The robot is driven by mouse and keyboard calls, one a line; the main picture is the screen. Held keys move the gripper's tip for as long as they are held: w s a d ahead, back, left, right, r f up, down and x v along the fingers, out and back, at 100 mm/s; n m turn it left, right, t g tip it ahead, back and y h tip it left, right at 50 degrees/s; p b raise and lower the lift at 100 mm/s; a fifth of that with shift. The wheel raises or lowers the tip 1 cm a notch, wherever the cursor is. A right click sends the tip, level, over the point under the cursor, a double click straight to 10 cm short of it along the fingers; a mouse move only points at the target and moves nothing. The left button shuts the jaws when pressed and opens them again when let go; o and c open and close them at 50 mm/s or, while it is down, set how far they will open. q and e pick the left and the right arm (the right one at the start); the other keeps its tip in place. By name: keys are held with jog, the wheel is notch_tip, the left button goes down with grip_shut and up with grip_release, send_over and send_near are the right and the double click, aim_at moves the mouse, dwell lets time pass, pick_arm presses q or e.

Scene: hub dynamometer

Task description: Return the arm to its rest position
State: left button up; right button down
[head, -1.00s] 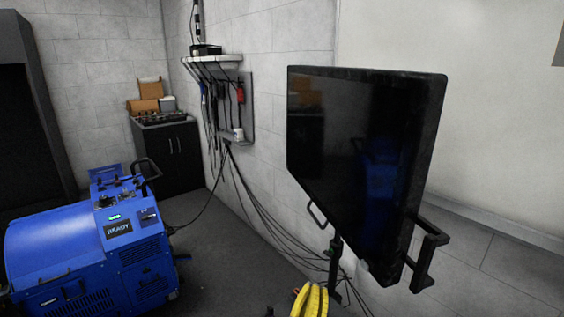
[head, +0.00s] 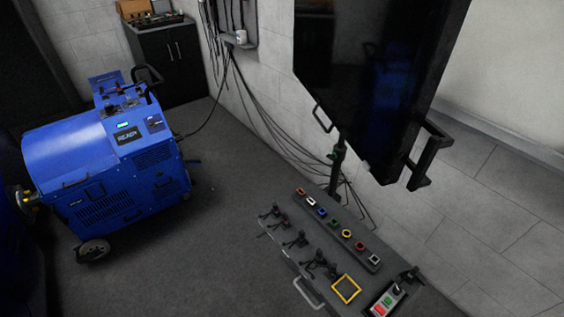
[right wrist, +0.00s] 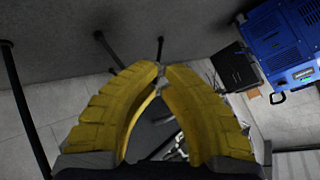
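My right gripper (right wrist: 161,72) fills the middle of the right wrist view. Its two curved yellow fingers meet at the tips, with an empty gap lower down between them. Nothing is held in it. The right arm and its gripper do not show in the head view. My left gripper shows in neither current view.
A blue dynamometer unit (head: 85,165) on wheels stands at the left. A dark control console (head: 335,240) with several coloured buttons and a red-green button box (head: 388,299) is at the lower right. A large black monitor (head: 355,90) stands behind. The grey floor (head: 220,240) between is clear.

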jog(key=s+d+f+n+g+h, duration=0.1)
jog(key=s+d+f+n+g, duration=0.1)
jog(key=s, duration=0.7)
jog(key=s+d+f+n+g, duration=0.3)
jog(key=s+d+f, duration=0.2)
jog(key=s+d, duration=0.2)
jog(key=s+d+f+n+g+h, duration=0.1)
jog(key=s+d+f+n+g, duration=0.2)
jog(key=s, duration=0.7)
jog(key=shift+s+d+f+h, duration=0.35)
jog(key=shift+d+f, duration=0.15)
jog(key=shift+d, duration=0.15)
